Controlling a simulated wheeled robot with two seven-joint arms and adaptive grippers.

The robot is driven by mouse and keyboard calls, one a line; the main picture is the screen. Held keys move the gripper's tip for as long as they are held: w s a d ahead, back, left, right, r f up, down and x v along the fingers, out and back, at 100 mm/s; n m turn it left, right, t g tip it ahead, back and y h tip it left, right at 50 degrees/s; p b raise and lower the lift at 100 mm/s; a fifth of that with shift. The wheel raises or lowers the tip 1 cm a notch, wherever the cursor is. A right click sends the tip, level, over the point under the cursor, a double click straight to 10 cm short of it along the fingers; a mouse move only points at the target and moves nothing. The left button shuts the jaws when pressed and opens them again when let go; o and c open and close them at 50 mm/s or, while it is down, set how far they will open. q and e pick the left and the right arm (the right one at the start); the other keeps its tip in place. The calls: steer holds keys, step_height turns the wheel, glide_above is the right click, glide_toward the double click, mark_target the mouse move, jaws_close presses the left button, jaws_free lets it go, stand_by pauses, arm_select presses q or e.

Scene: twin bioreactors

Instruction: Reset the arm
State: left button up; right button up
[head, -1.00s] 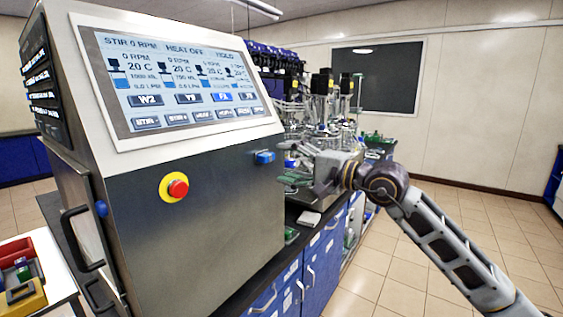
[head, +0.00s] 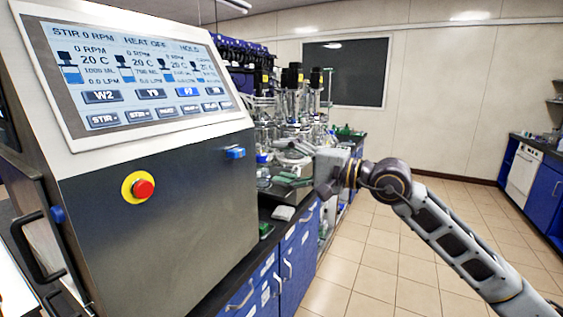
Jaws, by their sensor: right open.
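My right arm comes in from the lower right. My right gripper (head: 286,164) is open and empty, its fingers pointing left toward the side of the control cabinet (head: 180,200). It hangs in front of the glass bioreactor vessels (head: 292,105) and above the bench edge, apart from the cabinet. The cabinet has a tilted touchscreen (head: 130,75) reading STIR 0 RPM, HEAT OFF and HOLD. A red button on a yellow ring (head: 144,189) and a blue knob (head: 235,153) are on its front. My left gripper is out of view.
Blue drawers (head: 285,262) run under the dark bench (head: 225,290). A small pale object (head: 283,213) lies on the bench below my right gripper. A dark wall panel (head: 345,72) is behind. The tiled floor (head: 390,250) to the right is open, up to blue cabinets (head: 545,190).

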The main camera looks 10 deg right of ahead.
steer(key=shift+r, duration=0.1)
stand_by(0.3)
step_height(320, 180, up, 9)
steer(key=p, duration=0.9)
steer(key=shift+r+p, duration=0.4)
steer(key=shift+p, duration=0.1)
